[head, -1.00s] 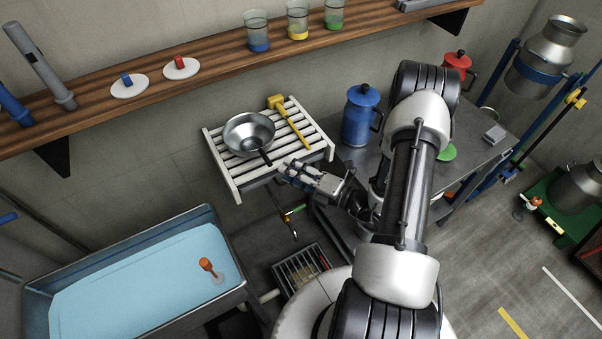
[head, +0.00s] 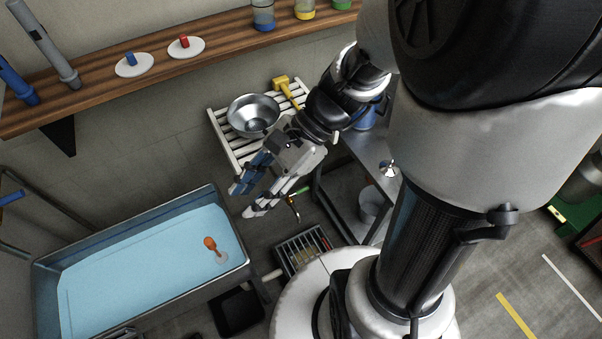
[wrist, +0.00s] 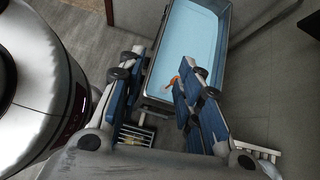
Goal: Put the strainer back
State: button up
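The strainer (head: 252,113), a shiny metal bowl, sits on the white slatted rack (head: 222,146) against the wall in the head view. Its handle is hidden behind my arm. My gripper (head: 247,197) is in front of and below the rack, apart from the strainer, near the tank's right corner. Its two blue-padded fingers are spread with nothing between them. The wrist view also shows my gripper (wrist: 160,70) open and empty, facing the tank. A yellow-handled tool (head: 286,92) lies on the rack beside the strainer.
A tank (head: 140,214) of pale blue liquid with an orange-topped item (head: 210,244) stands at left. A grate box (head: 300,252) is on the floor below my gripper. A wooden shelf (head: 100,90) runs along the wall. A metal bench (head: 370,150) is partly behind my arm.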

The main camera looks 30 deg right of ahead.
jog(key=s+d+r+n+t+h, duration=0.5)
jog(key=r+n+h, duration=0.3)
jog(key=n, duration=0.8)
jog(key=shift+s+d+h, duration=0.35)
jog(key=shift+d+h, duration=0.35)
jog(key=shift+d, duration=0.1)
jog(key=shift+r, duration=0.1)
jog(key=shift+f+b, duration=0.9)
jog(key=shift+f, duration=0.05)
